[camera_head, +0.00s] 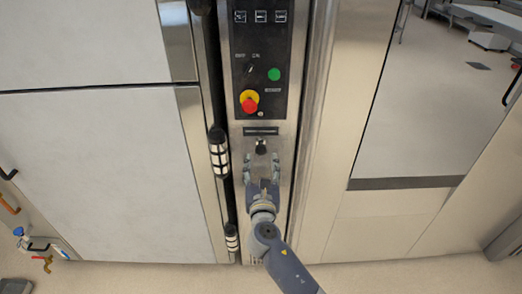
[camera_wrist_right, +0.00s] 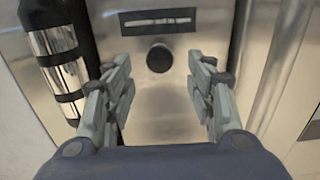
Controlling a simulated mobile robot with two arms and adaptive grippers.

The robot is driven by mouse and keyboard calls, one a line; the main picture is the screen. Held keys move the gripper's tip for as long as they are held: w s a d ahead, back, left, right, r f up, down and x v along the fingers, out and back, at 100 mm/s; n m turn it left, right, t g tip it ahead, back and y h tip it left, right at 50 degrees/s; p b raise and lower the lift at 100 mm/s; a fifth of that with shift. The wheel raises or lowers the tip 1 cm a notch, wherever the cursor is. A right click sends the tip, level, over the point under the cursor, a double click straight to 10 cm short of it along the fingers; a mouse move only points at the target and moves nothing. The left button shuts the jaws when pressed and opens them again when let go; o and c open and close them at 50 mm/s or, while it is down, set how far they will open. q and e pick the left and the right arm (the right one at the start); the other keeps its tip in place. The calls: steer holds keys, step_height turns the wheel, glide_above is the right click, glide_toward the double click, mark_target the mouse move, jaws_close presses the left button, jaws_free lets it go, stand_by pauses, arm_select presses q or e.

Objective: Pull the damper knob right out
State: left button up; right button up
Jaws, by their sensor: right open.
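The damper knob (camera_head: 261,147) is a small black round knob on the narrow steel panel, just under a dark label strip. It also shows in the right wrist view (camera_wrist_right: 159,58), facing the camera. My right gripper (camera_head: 262,160) is open below and in front of the knob. In the right wrist view its two fingers (camera_wrist_right: 160,75) stand apart to the left and right of the knob, with a gap on each side. Nothing is between the fingers' pads that I can see being touched. My left gripper is not in either view.
Above the label strip (camera_wrist_right: 158,20) is a black control panel (camera_head: 262,60) with a red emergency button (camera_head: 249,105) and a green button (camera_head: 274,74). A black and chrome hinge-like post (camera_head: 218,150) stands close on the left. Large pale doors (camera_head: 100,170) fill the left side.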

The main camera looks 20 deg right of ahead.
mark_target(261, 152)
steer(key=x, duration=0.7)
steer(key=shift+w+f, duration=0.1)
